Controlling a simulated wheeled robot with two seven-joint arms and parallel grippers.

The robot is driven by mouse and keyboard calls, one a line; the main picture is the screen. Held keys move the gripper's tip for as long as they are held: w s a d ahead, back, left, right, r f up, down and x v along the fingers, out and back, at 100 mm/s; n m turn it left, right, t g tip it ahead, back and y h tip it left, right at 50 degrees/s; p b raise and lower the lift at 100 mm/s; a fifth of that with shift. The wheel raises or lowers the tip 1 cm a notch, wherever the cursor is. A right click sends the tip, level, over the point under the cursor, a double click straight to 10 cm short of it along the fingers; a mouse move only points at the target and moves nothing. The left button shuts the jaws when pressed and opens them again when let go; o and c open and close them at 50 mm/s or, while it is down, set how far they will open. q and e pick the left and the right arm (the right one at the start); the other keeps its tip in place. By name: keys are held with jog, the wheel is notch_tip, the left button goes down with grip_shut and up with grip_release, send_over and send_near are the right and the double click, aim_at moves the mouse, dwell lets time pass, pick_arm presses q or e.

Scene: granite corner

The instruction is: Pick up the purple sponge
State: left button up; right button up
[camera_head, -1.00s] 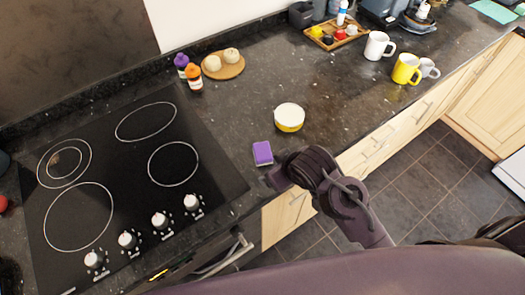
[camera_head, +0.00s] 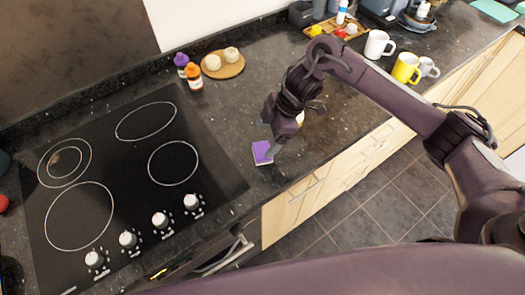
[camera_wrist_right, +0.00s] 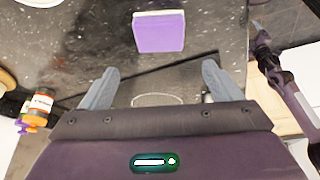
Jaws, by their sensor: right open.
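The purple sponge (camera_head: 261,152) lies on the dark granite counter, just right of the hob, partly covered by my right gripper in the head view. It shows whole in the right wrist view (camera_wrist_right: 159,33), with a pale layer along its far edge. My right gripper (camera_head: 272,146) is above the sponge, pointing down. In the right wrist view its two grey fingers (camera_wrist_right: 158,88) are wide apart with nothing between them, and the sponge is beyond the fingertips. My left gripper is not in view.
The black hob (camera_head: 125,180) with several knobs is left of the sponge. Two bottles and a round wooden board (camera_head: 224,66) stand behind. Mugs (camera_head: 406,68) are at the right.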

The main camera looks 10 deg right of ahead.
aim_at(263, 150)
jog(key=shift+s+d+f, duration=0.1)
jog(key=shift+d+f, duration=0.25)
jog(key=shift+f, duration=0.5)
jog(key=shift+a+f+p, duration=0.15)
jog(key=shift+f+p, duration=0.2)
jog(key=p+x, duration=0.1)
jog(key=x, duration=0.2)
jog(key=shift+d+f+p, duration=0.2)
jog(key=shift+f+p, duration=0.15)
jog(key=shift+f, duration=0.05)
jog(key=shift+a+f, duration=0.2)
jog(key=shift+f, duration=0.35)
jog(key=c, duration=1.1)
jog(key=shift+c, duration=0.3)
jog(key=shift+r, duration=0.15)
